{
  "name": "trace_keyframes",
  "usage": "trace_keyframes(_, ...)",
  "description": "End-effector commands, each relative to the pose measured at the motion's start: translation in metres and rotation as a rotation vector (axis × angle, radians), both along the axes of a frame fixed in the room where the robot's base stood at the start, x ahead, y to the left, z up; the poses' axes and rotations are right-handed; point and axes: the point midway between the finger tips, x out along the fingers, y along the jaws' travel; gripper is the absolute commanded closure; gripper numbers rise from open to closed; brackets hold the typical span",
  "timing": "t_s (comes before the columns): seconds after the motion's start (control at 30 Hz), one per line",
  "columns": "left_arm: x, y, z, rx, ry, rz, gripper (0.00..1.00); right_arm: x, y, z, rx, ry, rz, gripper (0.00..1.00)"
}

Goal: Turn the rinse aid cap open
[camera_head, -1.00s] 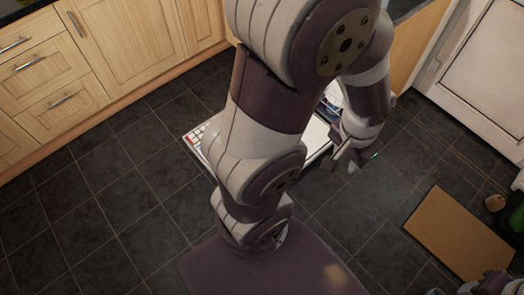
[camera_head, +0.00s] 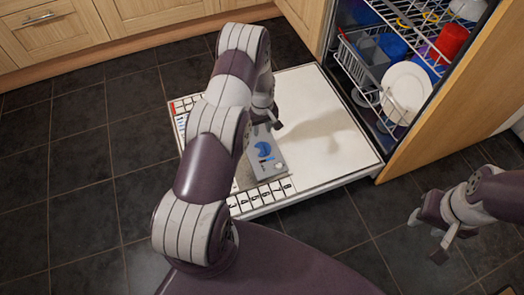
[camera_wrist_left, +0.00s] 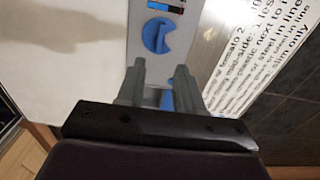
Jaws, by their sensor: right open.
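The dishwasher door (camera_head: 325,140) lies open and flat, white inside. A grey dispenser panel (camera_head: 279,172) is set in it, with a round blue cap (camera_head: 263,148). In the left wrist view the blue cap (camera_wrist_left: 157,36) shows a notch and lies just beyond my fingertips, apart from them. Another blue part (camera_wrist_left: 167,99) shows between the fingers. My left gripper (camera_head: 266,119) hangs over the door by the panel; in the left wrist view (camera_wrist_left: 160,80) its fingers are apart and empty. My arm hides part of the door. My right gripper (camera_head: 432,236) is open and empty, right of the door.
The dishwasher rack (camera_head: 372,68) at upper right holds a white plate (camera_head: 406,92), a red cup (camera_head: 449,42) and blue dishes. A wooden panel (camera_head: 455,95) stands right of it. Cabinets line the back. Dark tiled floor (camera_head: 80,190) at left is clear.

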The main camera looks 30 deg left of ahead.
Motion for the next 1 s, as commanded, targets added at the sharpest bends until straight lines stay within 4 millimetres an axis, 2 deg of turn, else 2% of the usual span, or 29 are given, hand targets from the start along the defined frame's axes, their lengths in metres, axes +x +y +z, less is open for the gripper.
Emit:
trace_keyframes(0.03, -0.001, 0.000, -0.021, -0.001, 0.003, -0.001, 0.64, 0.000, 0.000, -0.015, 0.000, 0.001, 0.000, 0.57)
trace_keyframes(0.2, -0.001, -0.001, -0.066, 0.000, 0.003, -0.002, 0.64, 0.000, 0.000, -0.041, 0.000, 0.001, 0.000, 0.57)
trace_keyframes(0.4, -0.001, -0.001, -0.096, 0.000, 0.001, -0.003, 0.64, 0.000, 0.000, -0.058, 0.000, 0.001, 0.000, 0.57)
trace_keyframes(0.77, -0.001, -0.001, -0.101, 0.000, 0.001, -0.004, 0.64, 0.000, 0.000, -0.059, 0.000, 0.001, 0.000, 0.57)
trace_keyframes(0.87, -0.001, -0.001, -0.101, 0.000, 0.001, -0.004, 0.93, 0.000, 0.000, -0.059, 0.000, 0.001, 0.000, 0.57)
trace_keyframes(0.9, -0.001, -0.001, -0.101, 0.000, 0.001, -0.004, 1.00, 0.000, 0.000, -0.059, 0.000, 0.001, 0.000, 0.57)
trace_keyframes(1.0, -0.001, -0.001, -0.101, 0.000, 0.001, -0.004, 1.00, 0.000, 0.000, -0.059, 0.000, 0.001, 0.000, 0.57)
